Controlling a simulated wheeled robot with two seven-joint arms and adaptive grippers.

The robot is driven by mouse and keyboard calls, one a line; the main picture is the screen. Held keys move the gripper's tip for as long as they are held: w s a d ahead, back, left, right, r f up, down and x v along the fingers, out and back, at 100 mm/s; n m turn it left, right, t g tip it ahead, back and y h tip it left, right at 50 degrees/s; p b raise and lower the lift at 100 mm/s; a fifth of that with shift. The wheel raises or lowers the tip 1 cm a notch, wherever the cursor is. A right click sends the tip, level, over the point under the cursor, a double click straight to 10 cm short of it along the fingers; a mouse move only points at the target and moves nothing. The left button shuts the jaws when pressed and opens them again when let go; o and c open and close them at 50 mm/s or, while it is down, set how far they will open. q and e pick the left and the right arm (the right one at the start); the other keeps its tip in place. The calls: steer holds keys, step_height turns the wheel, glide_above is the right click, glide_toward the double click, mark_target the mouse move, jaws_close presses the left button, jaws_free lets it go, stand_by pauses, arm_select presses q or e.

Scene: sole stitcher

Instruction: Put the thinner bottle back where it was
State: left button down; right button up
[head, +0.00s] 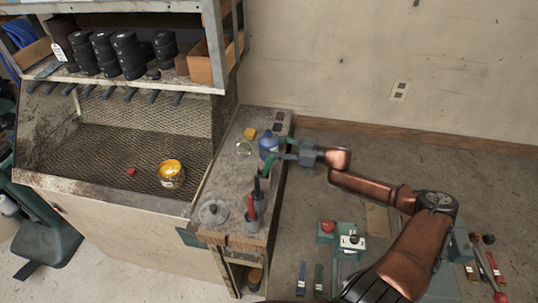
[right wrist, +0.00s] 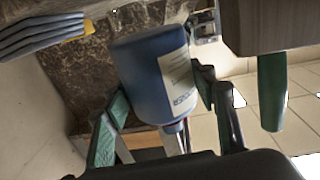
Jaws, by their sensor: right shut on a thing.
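A blue bottle (head: 268,142) with a pale label, which I take for the thinner bottle, is at the right side of the narrow worktop (head: 228,183) in the head view. My right gripper (head: 277,150) comes from the right and is shut on it. In the right wrist view the blue bottle (right wrist: 150,75) shows large, with its label facing right, between the green fingers of my right gripper (right wrist: 158,113). I cannot tell whether its base touches the worktop. My left gripper is not in view.
A yellow block (head: 250,133) and a small ring (head: 244,148) are close by. Red holders with dark-handled tools (head: 252,213) and a grey lid (head: 213,213) stand at the front.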

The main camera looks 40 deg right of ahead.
step_height(320, 180, down, 4)
steer(key=shift+f+b, duration=0.1)
steer(key=shift+b, duration=0.25)
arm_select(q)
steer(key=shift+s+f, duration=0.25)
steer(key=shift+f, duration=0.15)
arm_select(e)
steer(key=o, duration=1.3)
steer(key=shift+s, duration=0.1)
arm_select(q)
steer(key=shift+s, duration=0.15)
arm_select(e)
steer(key=shift+s, duration=0.1)
arm_select(q)
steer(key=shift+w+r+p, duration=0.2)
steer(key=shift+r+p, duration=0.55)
steer(key=shift+p, duration=0.05)
arm_select(e)
steer(key=v, duration=1.1)
steer(key=shift+s+d, duration=0.25)
steer(key=shift+s, duration=0.1)
